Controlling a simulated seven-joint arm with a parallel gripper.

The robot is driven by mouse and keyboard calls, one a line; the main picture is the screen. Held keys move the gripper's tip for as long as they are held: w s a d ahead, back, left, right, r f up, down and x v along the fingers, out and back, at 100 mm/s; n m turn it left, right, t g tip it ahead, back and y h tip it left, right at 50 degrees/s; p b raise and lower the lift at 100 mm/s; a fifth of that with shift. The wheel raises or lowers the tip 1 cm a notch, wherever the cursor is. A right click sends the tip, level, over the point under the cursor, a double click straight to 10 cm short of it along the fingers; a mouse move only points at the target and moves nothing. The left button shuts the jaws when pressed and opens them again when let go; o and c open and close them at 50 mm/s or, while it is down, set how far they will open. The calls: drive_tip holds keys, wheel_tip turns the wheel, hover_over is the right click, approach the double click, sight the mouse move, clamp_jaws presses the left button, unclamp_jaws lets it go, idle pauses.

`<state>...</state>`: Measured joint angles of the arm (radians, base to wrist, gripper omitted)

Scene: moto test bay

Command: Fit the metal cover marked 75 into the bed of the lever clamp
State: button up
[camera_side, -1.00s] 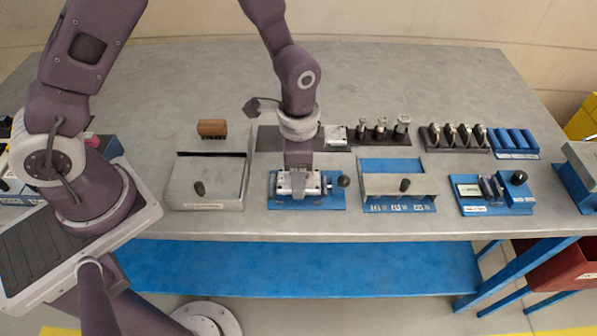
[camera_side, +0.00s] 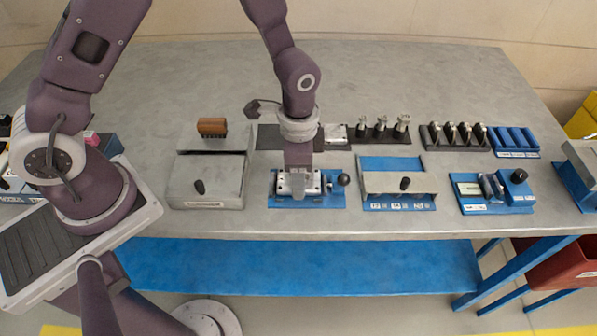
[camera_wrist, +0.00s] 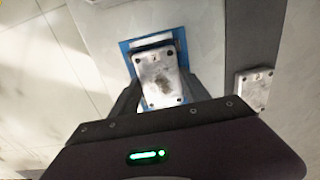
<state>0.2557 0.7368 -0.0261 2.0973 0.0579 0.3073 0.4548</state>
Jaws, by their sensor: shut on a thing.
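My gripper (camera_side: 298,170) points down over the lever clamp and is shut on a metal cover. In the wrist view the pale cover (camera_wrist: 158,80) with dark holes lies between the fingers of my gripper (camera_wrist: 158,97); its mark is too blurred to read. The lever clamp has a blue base (camera_side: 334,202) and a black ball knob (camera_side: 343,180). Its blue edge also shows around the far end of the cover in the wrist view (camera_wrist: 124,48). The cover is at the clamp bed; whether it is fully seated I cannot tell.
A similar metal plate (camera_wrist: 252,90) lies on a dark mat at the right of the wrist view. A grey box (camera_side: 205,185) stands left of the clamp, a blue-based fixture (camera_side: 400,186) right of it. Several upright metal parts (camera_side: 381,127) stand behind.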

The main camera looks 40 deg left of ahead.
drive_tip(key=o, duration=1.6)
drive_tip(key=shift+r, duration=0.1)
drive_tip(key=shift+r, duration=3.4)
drive_tip(key=shift+r, duration=0.1)
drive_tip(key=s+a+r+n+t, duration=0.2)
drive_tip(key=s+a+r, duration=0.1)
drive_tip(key=r, duration=0.4)
drive_tip(key=s+a+r+n+t, duration=0.1)
drive_tip(key=s+a+r+n, duration=0.15)
drive_tip(key=r, duration=0.55)
drive_tip(key=s+a+r+n+t, duration=0.1)
drive_tip(key=s, duration=0.3)
drive_tip(key=s+a+r+n, duration=0.1)
drive_tip(key=s+r+n, duration=0.1)
drive_tip(key=s, duration=0.1)
drive_tip(key=s+a+r+n+t, duration=0.1)
drive_tip(key=s, duration=0.3)
drive_tip(key=shift+s+a+r+n+t, duration=0.25)
drive_tip(key=shift+s+a+r+t, duration=0.05)
drive_tip(key=shift+s+a, duration=0.05)
